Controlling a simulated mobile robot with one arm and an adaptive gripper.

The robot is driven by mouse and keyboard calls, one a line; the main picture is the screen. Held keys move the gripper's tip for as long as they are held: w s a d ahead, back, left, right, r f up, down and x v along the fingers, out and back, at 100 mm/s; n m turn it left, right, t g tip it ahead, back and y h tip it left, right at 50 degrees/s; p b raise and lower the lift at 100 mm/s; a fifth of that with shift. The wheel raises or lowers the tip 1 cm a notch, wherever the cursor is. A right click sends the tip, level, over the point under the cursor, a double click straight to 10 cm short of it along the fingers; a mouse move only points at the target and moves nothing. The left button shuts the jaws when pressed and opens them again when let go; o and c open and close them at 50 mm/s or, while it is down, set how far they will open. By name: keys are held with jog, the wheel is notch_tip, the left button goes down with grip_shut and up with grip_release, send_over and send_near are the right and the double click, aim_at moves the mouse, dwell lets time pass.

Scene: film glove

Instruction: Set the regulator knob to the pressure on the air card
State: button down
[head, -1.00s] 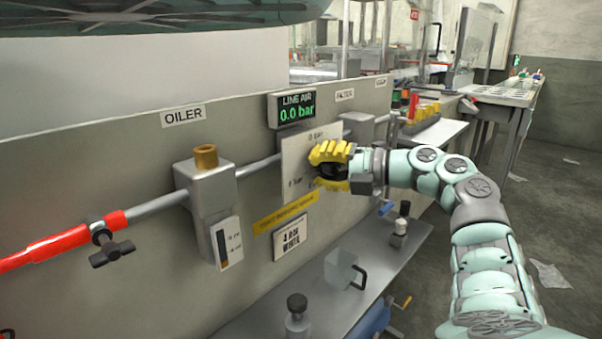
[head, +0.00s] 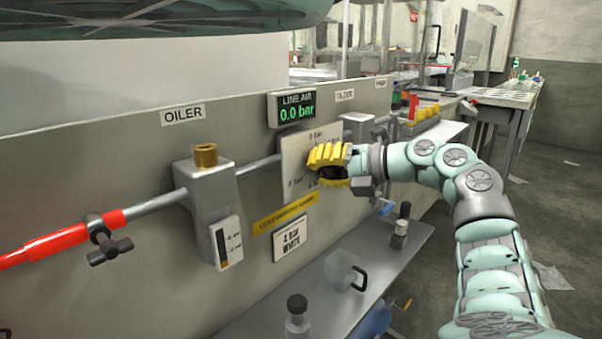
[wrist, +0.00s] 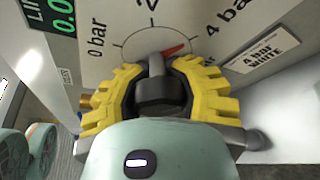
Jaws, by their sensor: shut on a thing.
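The regulator knob (wrist: 162,95) is dark and sits between the yellow fingers of my gripper (wrist: 160,92), which is shut on it. Its red pointer (wrist: 178,49) points toward the right of the dial plate (wrist: 125,30), close to the 4 bar mark. The 0 bar label is at the plate's left and a 2 at its top. In the head view my gripper (head: 328,165) covers most of the knob. The air card (head: 291,244) reads "4 BAR WHITE"; it also shows in the wrist view (wrist: 264,52). The line air display (head: 293,109) reads 0.0 bar.
A yellow strip (head: 286,213) is above the card. A shelf (head: 330,300) below holds a clear jug (head: 341,270) and bottles.

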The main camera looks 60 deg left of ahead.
jog(key=shift+w+d+r, duration=0.1)
jog(key=shift+r, duration=0.25)
jog(key=c, duration=1.3)
grip_release()
jog(key=o, duration=0.3)
jog(key=shift+w+d+f, duration=0.15)
jog(key=shift+w+d, duration=0.05)
jog(key=shift+d, duration=0.05)
jog(key=o, duration=0.5)
jog(key=shift+s+a+f, duration=0.1)
jog(key=shift+s, duration=0.05)
jog(key=shift+c, duration=0.2)
jog(key=v, duration=1.2)
